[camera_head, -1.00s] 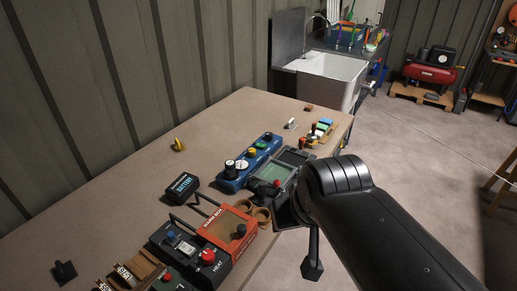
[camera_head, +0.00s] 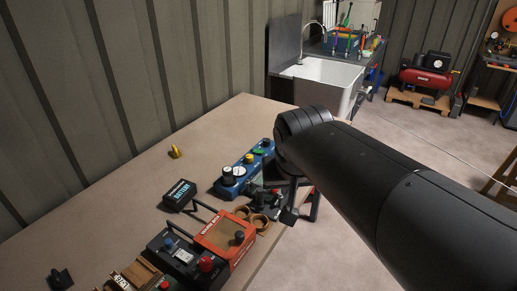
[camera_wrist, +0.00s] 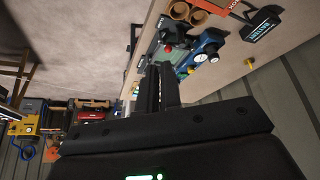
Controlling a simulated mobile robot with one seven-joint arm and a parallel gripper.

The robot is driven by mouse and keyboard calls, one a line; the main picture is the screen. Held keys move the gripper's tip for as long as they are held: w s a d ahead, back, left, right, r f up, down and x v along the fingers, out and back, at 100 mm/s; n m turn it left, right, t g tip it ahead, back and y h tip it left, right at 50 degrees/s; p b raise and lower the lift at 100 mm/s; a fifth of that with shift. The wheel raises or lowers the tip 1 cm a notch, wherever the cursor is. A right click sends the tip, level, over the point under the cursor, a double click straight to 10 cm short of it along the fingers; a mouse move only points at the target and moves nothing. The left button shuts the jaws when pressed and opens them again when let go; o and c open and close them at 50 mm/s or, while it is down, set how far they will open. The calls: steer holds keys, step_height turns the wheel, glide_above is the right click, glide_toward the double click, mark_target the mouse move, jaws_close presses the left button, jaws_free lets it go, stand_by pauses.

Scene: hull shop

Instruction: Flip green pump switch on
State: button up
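The switch's on or off position is too small to tell. The panel also shows in the wrist view (camera_wrist: 207,42), upper middle. My gripper (camera_head: 291,213) hangs just right of the panel, near the bench's front edge, with my arm reaching in from the right. In the wrist view its dark fingers (camera_wrist: 159,88) lie close together with nothing visible between them. They point toward the grey-green device beside the panel.
A red-framed box (camera_head: 226,236), a dark battery box (camera_head: 180,195) and brown rings (camera_head: 259,222) stand near the panel. A yellow object (camera_head: 175,152) lies behind it. Bare bench lies left of the panel.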

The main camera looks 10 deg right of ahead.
steer(key=w, duration=0.3)
steer(key=w+m+h, duration=0.1)
steer(key=w, duration=0.3)
steer(key=w+d+m, duration=0.1)
steer(key=w, duration=0.3)
steer(key=shift+w+r, duration=0.1)
steer(key=shift+r, duration=0.3)
jaws_close()
steer(key=w+a+f+m+h, duration=0.1)
steer(key=w+f, duration=0.3)
steer(key=w, duration=0.6)
steer(key=w+a+f+m+h, duration=0.1)
steer(key=w+f, duration=0.3)
steer(key=w, duration=0.5)
steer(key=w+a+f+m+h, duration=0.1)
steer(key=w+f+m+h, duration=0.1)
steer(key=w, duration=0.8)
steer(key=shift+w+f+m+t+h, duration=0.3)
steer(key=shift+f+h, duration=0.3)
steer(key=shift+f, duration=0.35)
glide_above(258, 151)
steer(key=s, duration=0.2)
steer(key=f, duration=0.7)
steer(key=shift+w+a, duration=0.2)
steer(key=shift+a, duration=0.1)
step_height(258, 151, down, 3)
steer(key=shift+s+d+f, duration=0.15)
steer(key=shift+f, duration=0.35)
steer(key=shift+f, duration=0.1)
